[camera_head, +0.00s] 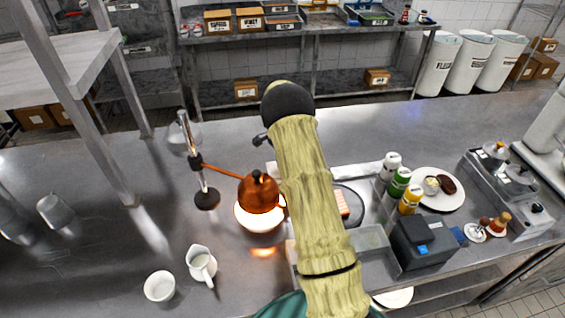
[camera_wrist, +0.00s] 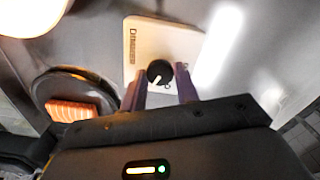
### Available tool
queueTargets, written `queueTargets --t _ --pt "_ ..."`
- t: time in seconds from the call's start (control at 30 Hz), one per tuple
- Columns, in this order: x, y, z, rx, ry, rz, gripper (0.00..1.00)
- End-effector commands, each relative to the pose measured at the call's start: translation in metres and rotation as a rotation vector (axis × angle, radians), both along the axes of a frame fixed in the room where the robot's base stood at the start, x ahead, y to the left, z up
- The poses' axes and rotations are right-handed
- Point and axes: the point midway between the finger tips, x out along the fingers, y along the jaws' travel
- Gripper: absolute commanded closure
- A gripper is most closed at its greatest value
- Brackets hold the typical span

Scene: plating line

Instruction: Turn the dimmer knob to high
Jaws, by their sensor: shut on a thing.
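The dimmer is a pale plate lettered "DIMMER" (camera_wrist: 150,42) in the wrist view, with a round black knob (camera_wrist: 160,71) on it. A white pointer line on the knob points down and slightly left in that picture. My gripper (camera_wrist: 161,77) has its two purple fingers on either side of the knob, shut on it. In the head view my arm covers most of the dimmer and the knob, and I cannot make out the fingers there. The copper lamp (camera_head: 258,192) glows brightly, left of my arm; its glow also shows at the wrist view's top left.
A dark round plate with a salmon-coloured piece (camera_wrist: 75,112) lies near the dimmer. A lamp stand (camera_head: 206,198), white jug (camera_head: 202,266) and white bowl (camera_head: 159,286) stand to the left. Bottles (camera_head: 399,182), a white plate (camera_head: 455,202) and a dark machine (camera_head: 424,243) crowd the right.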

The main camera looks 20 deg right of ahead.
Motion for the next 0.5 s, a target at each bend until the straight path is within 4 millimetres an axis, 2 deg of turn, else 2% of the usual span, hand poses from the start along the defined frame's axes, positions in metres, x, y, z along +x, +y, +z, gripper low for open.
queueTargets --t 0.2,0.5 --pt "0.0004 0.0006 0.0001 0.0 -0.001 -0.107 0.92" --pt "0.0004 0.0008 0.0001 0.001 -0.001 -0.153 0.92"
